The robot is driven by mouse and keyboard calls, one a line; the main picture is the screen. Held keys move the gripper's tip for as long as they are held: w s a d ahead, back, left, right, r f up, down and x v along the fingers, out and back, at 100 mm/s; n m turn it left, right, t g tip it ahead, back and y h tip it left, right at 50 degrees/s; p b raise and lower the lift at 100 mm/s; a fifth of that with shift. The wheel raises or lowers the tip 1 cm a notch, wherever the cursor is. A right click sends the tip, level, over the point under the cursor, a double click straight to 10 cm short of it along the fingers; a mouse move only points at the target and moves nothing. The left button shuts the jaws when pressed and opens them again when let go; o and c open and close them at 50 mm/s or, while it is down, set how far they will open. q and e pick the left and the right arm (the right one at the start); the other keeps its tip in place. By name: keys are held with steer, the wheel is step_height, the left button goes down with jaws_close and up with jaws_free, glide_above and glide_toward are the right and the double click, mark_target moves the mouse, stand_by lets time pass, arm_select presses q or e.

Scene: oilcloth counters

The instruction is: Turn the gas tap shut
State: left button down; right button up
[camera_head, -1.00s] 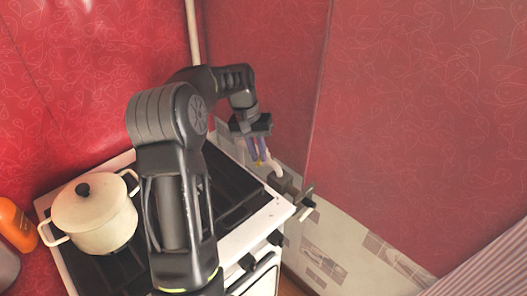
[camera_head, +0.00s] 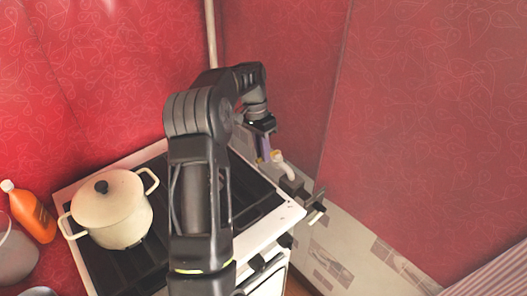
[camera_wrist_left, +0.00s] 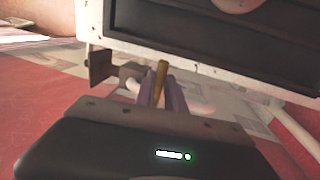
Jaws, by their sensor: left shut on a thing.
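The gas tap's yellow lever (camera_wrist_left: 159,83) stands between the purple fingers of my left gripper (camera_wrist_left: 162,78) in the left wrist view. My left gripper is shut on this lever. In the head view, my left gripper (camera_head: 268,152) reaches down behind the stove's right rear corner. A small yellow part of the tap (camera_head: 275,154) shows at its fingertips, next to a pale bent pipe (camera_head: 284,167). The fingers hide much of the tap, and I cannot tell its exact angle. My right gripper is not in view.
The white stove (camera_head: 268,236) carries a cream lidded pot (camera_head: 118,219) at left. An orange bottle (camera_head: 33,215) stands left of it. A grey bracket-like part (camera_head: 316,206) juts out near the stove's right corner. Red patterned walls close in behind and right.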

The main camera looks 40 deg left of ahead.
arm_select(q)
steer(key=shift+a, duration=0.1)
steer(key=c, duration=1.4)
jaws_free()
step_height(320, 180, up, 8)
steer(key=a+p, duration=0.1)
steer(key=p, duration=0.3)
steer(key=shift+a+f, duration=0.15)
steer(key=shift+a, duration=0.05)
